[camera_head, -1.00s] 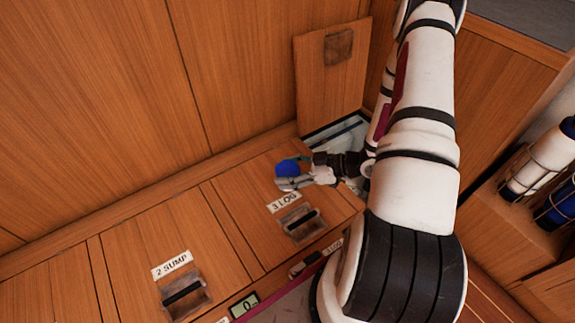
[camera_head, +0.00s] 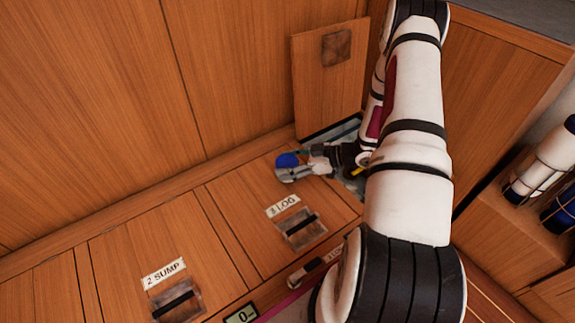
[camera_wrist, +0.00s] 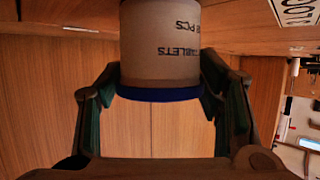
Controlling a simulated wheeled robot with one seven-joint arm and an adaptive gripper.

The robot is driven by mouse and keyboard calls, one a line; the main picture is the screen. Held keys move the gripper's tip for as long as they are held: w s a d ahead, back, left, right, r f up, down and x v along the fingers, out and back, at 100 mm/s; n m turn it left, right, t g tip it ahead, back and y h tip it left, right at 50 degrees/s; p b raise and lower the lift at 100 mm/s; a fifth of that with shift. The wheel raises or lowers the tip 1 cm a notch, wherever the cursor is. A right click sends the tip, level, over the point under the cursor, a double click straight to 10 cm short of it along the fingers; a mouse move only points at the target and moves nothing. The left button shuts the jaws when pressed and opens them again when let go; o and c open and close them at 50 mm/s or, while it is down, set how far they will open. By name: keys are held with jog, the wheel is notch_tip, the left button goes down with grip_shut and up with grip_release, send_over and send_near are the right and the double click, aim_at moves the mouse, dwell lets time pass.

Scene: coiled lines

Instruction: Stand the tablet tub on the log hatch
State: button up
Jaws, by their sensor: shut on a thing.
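The tablet tub (camera_wrist: 160,45) is pale with a blue lid. In the wrist view its TABLETS print reads upside down, with the lid toward the bottom of the picture. My gripper (camera_head: 298,172) is shut on the tub, its fingers on both sides near the lid. In the head view the blue lid (camera_head: 287,160) shows, and my fingers cover much of the body. The tub is over the back right part of the log hatch (camera_head: 240,200), behind its 3 LOG label (camera_head: 283,206). I cannot tell whether its base touches the wood.
An opened hatch panel (camera_head: 325,90) leans upright at the back, beside an open compartment (camera_head: 345,130) under my arm. The log hatch has a recessed handle (camera_head: 302,229). The sump hatch (camera_head: 130,240) is left. Strapped bottles (camera_head: 540,165) stand right.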

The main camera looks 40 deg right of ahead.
jog(key=shift+f, duration=0.1)
jog(key=o, duration=1.2)
jog(key=shift+o, duration=0.2)
